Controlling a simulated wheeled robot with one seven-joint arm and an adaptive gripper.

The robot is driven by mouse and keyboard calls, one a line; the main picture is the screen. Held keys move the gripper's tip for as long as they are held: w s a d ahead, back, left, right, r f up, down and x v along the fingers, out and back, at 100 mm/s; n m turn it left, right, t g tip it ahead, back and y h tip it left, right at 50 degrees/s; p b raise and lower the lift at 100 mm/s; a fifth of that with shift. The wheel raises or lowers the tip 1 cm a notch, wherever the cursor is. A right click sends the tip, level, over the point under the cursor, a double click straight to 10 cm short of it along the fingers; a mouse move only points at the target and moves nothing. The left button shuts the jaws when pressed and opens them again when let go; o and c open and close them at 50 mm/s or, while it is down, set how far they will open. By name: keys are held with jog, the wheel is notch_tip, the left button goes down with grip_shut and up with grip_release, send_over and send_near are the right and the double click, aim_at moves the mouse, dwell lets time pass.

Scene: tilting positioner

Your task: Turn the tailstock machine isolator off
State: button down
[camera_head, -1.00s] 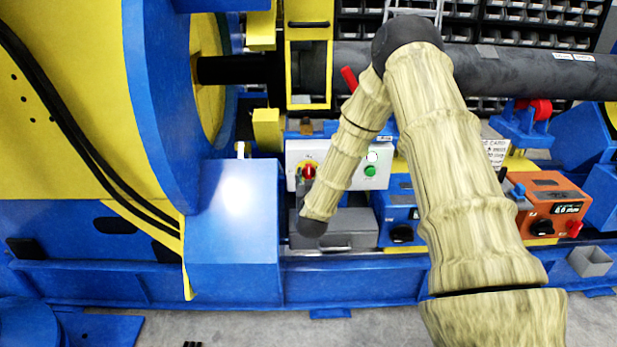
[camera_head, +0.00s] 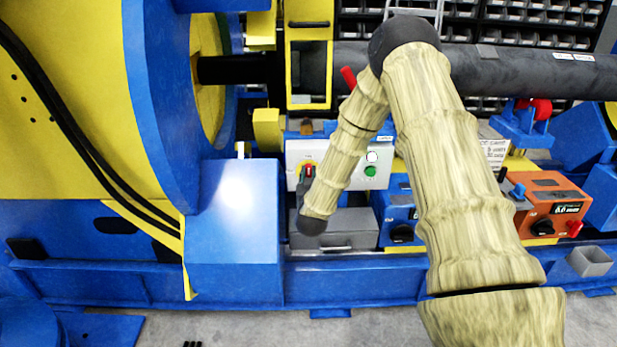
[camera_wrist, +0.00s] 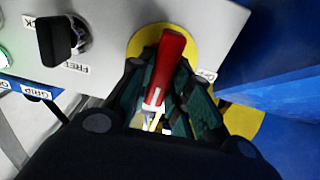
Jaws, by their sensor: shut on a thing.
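The isolator's red handle (camera_wrist: 168,62) shows in the wrist view, standing nearly upright in the picture with its top leaning right. It sits on a yellow round plate (camera_wrist: 190,32) on a grey panel. My gripper (camera_wrist: 164,92) is shut on the handle, with a dark green ribbed finger on each side. In the head view my gripper (camera_head: 306,180) is at the left part of the white control box (camera_head: 338,150), and only a little of the red handle shows there.
A black selector (camera_wrist: 60,40) marked FREE is beside the isolator in the wrist view. A green button (camera_head: 370,171) is to the right on the box. A grey drawer box (camera_head: 350,228) lies below. A blue housing (camera_head: 240,215) stands close on the left.

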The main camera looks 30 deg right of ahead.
jog(key=shift+r, duration=0.1)
jog(key=n+p, duration=0.1)
jog(key=n, duration=0.3)
jog(key=shift+w+a+n+p, duration=0.15)
jog(key=shift+a+n+p, duration=0.05)
jog(key=shift+n+p, duration=0.15)
jog(key=shift+w+a+f+n+b, duration=0.1)
jog(key=shift+f+n+b, duration=0.1)
jog(key=shift+n, duration=1.95)
jog(key=shift+s+a+f+n+b, duration=0.15)
jog(key=shift+n+b, duration=0.1)
jog(key=shift+n, duration=1.9)
jog(key=shift+w+d+f+n+b, duration=0.1)
jog(key=shift+w+f+n+b, duration=0.1)
jog(key=shift+n, duration=1.95)
jog(key=c, duration=1.3)
grip_release()
